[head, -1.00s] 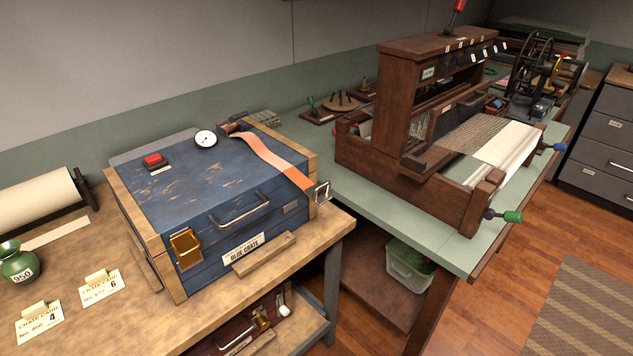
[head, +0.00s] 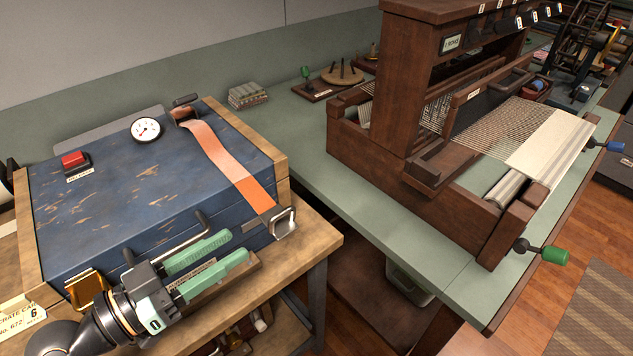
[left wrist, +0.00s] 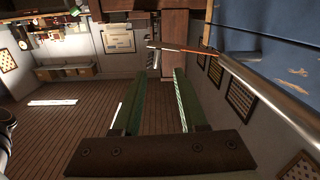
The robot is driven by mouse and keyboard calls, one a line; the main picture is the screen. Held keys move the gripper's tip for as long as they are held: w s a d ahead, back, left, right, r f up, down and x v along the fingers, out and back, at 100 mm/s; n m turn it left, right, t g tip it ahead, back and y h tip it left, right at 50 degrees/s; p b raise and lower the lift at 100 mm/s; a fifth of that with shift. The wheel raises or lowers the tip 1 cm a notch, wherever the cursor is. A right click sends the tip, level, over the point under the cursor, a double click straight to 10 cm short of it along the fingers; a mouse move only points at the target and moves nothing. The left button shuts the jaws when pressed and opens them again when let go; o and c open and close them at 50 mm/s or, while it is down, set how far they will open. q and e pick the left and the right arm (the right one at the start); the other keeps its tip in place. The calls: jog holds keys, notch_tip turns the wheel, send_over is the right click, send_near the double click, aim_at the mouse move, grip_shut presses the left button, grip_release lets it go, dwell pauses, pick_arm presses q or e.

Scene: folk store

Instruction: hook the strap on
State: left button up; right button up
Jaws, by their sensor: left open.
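My left gripper (head: 241,246), with green fingers, is open and empty in front of the crate, left of and below the loop. In the left wrist view its fingers (left wrist: 165,75) are apart, and the strap (left wrist: 185,50) shows edge-on as a thin line beyond the tips. My right gripper is not in view.
The crate's handle (head: 180,240) is close to my left fingers; a brass catch (head: 88,288) is left of them. A gauge (head: 146,130) and red button (head: 75,160) are on the lid. A loom (head: 440,130) stands on the green table at right.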

aim_at(287, 212)
pick_arm(q)
jog(key=shift+h, duration=0.3)
jog(key=p+x, duration=0.2)
jog(key=x, duration=0.2)
jog(key=p+x, duration=0.2)
jog(key=x, duration=0.1)
jog(key=r+p+x, duration=0.1)
jog(key=x, duration=0.3)
jog(key=shift+d+p, duration=0.4)
jog(key=shift+d, duration=0.1)
jog(key=shift+w+d+f+g, duration=0.15)
jog(key=shift+w+d+g, duration=0.15)
jog(key=shift+d, duration=0.3)
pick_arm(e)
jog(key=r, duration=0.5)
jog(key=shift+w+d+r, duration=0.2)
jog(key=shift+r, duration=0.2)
pick_arm(q)
grip_shut()
